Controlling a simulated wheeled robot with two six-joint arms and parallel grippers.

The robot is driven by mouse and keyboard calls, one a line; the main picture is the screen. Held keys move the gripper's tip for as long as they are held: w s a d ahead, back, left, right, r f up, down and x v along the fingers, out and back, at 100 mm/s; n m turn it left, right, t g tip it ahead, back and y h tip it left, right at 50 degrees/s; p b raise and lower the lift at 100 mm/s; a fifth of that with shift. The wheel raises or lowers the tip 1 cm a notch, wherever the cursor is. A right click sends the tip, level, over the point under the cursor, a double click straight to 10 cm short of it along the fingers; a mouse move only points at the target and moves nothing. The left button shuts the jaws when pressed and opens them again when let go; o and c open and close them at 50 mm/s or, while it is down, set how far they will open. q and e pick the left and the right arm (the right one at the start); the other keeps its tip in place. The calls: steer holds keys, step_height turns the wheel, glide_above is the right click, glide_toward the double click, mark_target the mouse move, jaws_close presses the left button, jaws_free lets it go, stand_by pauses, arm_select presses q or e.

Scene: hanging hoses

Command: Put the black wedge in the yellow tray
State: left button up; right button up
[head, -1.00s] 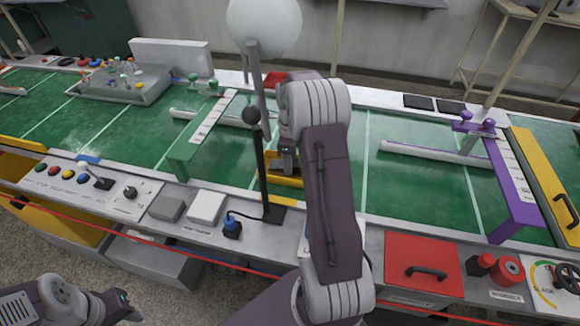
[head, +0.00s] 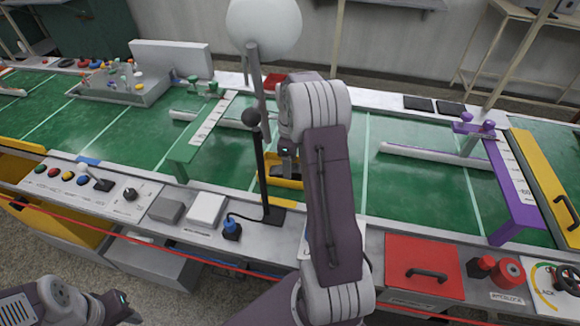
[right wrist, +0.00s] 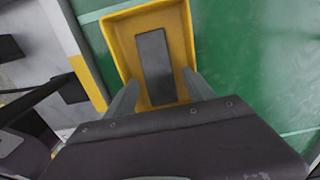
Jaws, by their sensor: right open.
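The yellow tray (head: 287,184) sits on the green table surface, partly hidden behind my right arm in the head view. In the right wrist view the tray (right wrist: 118,42) shows from above. The black wedge (right wrist: 155,62) lies inside it, lengthwise on the tray floor. My right gripper (right wrist: 160,95) is open, its two fingers apart on either side of the wedge's near end, with nothing held. In the head view the right gripper (head: 287,152) is above the tray. My left gripper (head: 122,306) is low at the left, away from the table; its jaws are unclear.
A black post with a ball top (head: 262,165) stands close left of my right arm. A green stand (head: 200,135) is to the left, a purple stand (head: 512,185) to the right. A red lidded box (head: 424,266) is on the front ledge.

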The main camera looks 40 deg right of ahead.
step_height(320, 180, up, 6)
steer(key=shift+f+p, duration=0.15)
steer(key=shift+p, duration=0.35)
